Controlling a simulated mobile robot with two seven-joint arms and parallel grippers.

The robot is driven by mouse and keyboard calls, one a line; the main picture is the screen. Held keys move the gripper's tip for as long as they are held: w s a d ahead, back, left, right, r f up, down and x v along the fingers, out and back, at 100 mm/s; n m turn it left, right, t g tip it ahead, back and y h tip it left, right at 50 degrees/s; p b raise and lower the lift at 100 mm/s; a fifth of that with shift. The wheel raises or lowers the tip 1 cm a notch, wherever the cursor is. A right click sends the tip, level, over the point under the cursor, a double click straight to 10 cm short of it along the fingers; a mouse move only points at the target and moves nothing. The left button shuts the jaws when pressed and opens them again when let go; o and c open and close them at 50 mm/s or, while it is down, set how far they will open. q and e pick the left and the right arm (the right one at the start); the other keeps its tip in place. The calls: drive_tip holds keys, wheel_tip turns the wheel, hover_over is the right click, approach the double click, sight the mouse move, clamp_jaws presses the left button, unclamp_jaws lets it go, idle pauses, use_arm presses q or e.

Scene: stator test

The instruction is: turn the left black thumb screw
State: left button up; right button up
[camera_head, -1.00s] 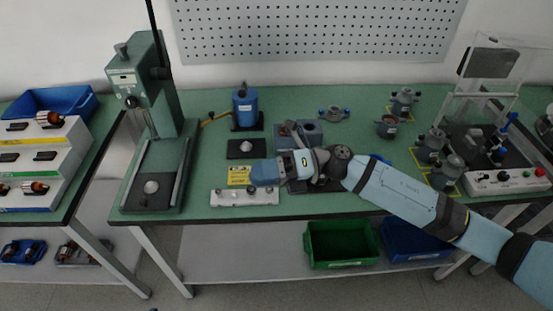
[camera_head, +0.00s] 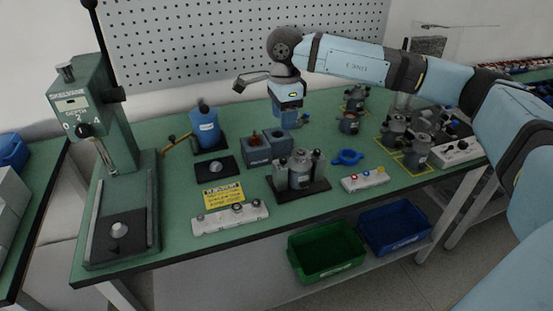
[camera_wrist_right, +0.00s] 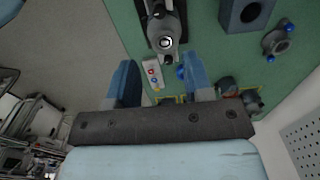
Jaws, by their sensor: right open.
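A grey metal fixture (camera_head: 299,173) stands on a black base near the front middle of the bench. A left black thumb screw (camera_head: 281,164) and a right black thumb screw (camera_head: 316,156) flank its top. My right gripper (camera_head: 289,119) is raised above and behind the fixture, apart from it and pointing down. In the right wrist view its two blue fingers (camera_wrist_right: 159,64) are spread and empty. The fixture (camera_wrist_right: 166,24) is cut by the top edge there. I cannot clearly single out the left screw in that view. My left gripper is out of view.
A white button box (camera_head: 365,179) and a blue ring (camera_head: 347,157) lie right of the fixture. Grey blocks (camera_head: 257,152) stand behind it. A white strip with knobs (camera_head: 230,218) is front left. A green press (camera_head: 110,150) stands far left. Green bench shows between them.

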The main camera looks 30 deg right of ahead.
sight(283, 158)
wheel_tip(283, 158, down, 13)
drive_tip(key=shift+r, duration=0.1)
drive_tip(key=shift+c, duration=0.4)
clamp_jaws()
drive_tip(key=shift+m, duration=1.5)
drive_tip(key=shift+o, duration=0.4)
unclamp_jaws()
drive_tip(key=shift+r, duration=0.15)
